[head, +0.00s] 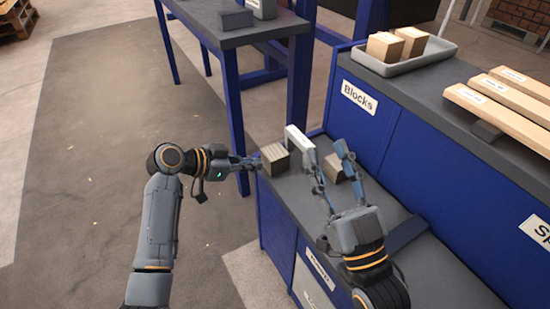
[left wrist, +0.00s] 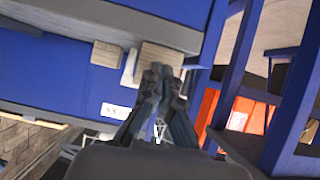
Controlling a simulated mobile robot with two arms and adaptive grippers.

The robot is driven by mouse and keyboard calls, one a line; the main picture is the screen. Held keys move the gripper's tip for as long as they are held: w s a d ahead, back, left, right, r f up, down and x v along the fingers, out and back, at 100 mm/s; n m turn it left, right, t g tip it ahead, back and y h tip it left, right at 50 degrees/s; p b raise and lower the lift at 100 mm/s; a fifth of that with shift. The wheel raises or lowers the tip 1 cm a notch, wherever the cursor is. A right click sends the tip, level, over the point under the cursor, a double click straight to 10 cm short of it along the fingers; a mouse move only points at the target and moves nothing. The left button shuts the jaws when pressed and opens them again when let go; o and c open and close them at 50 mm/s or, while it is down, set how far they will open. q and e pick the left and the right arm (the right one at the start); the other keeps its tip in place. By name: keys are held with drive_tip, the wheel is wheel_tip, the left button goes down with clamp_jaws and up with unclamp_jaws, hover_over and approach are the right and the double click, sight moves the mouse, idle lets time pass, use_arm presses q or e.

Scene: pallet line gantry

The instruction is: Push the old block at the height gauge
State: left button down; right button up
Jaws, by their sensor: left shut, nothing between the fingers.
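A dark, weathered wooden block (head: 274,160), which looks like the old block, sits near the left edge of the low bench, just left of the white upright height gauge (head: 300,146). A second, browner block (head: 333,167) stands right of the gauge. My left gripper (head: 254,163) is shut and empty, its tips at the left side of the old block; whether they touch is unclear. In the left wrist view its fingers (left wrist: 160,75) overlap that block (left wrist: 162,55). My right gripper (head: 326,153) is open above the bench, its fingers on either side of the second block in the picture.
A higher blue counter marked Blocks (head: 358,97) holds a grey tray (head: 432,57) with two pale blocks and several planks (head: 505,96) on the right. A blue-legged table (head: 260,35) stands behind. Floor left of the bench is clear.

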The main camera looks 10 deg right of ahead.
sight(265, 158)
use_arm(q)
drive_tip(key=shift+w+d, duration=0.2)
drive_tip(key=shift+d, duration=0.25)
drive_tip(key=shift+w+d, duration=0.2)
drive_tip(key=shift+d, duration=0.25)
use_arm(e)
drive_tip(key=shift+s+r+t, duration=0.4)
drive_tip(key=shift+r, duration=0.2)
use_arm(q)
drive_tip(key=shift+w+d, duration=0.1)
drive_tip(key=shift+d, duration=0.2)
use_arm(e)
drive_tip(key=shift+s+r, duration=0.1)
drive_tip(key=shift+r, duration=0.1)
use_arm(q)
drive_tip(key=shift+d, duration=0.1)
use_arm(e)
drive_tip(key=shift+t, duration=0.3)
use_arm(q)
drive_tip(key=shift+w+d+b, duration=0.2)
drive_tip(key=shift+d+b, duration=0.1)
use_arm(e)
drive_tip(key=shift+s+r, duration=0.25)
use_arm(q)
drive_tip(key=shift+w+d, duration=0.1)
drive_tip(key=shift+d, duration=0.15)
use_arm(e)
drive_tip(key=shift+s+d+r+t+y, duration=0.1)
drive_tip(key=shift+s+r+t+y, duration=0.2)
drive_tip(key=shift+t, duration=0.1)
